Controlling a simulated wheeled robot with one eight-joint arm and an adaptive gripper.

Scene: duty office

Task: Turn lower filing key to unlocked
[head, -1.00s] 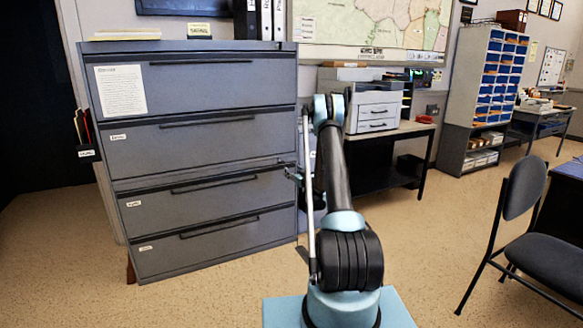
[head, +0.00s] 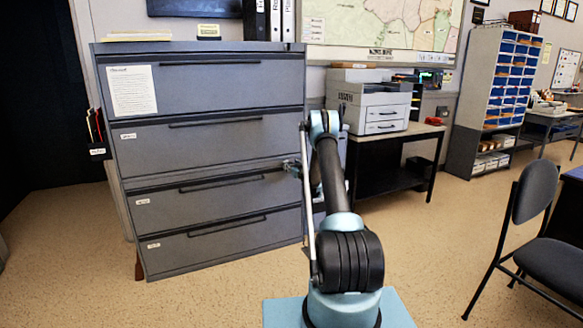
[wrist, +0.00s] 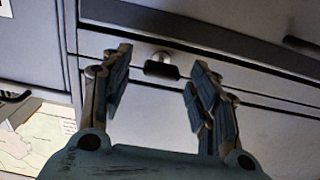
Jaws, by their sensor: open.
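The grey filing cabinet (head: 215,158) stands left of my arm in the head view, with its drawers shut. In the wrist view, a small key with a dark, wide grip (wrist: 161,70) sits at a silver round lock (wrist: 161,57) on the cabinet front. My gripper (wrist: 159,76) is open, with one finger on each side of the key in the picture. No contact with the key shows. In the head view my gripper (head: 292,168) is small, at the cabinet's right edge, and the key cannot be made out.
Long dark drawer handles (head: 222,183) run along the cabinet front. A printer (head: 372,107) stands on a dark table (head: 390,146) to the right. A chair (head: 535,205) stands at the far right. The floor between is clear.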

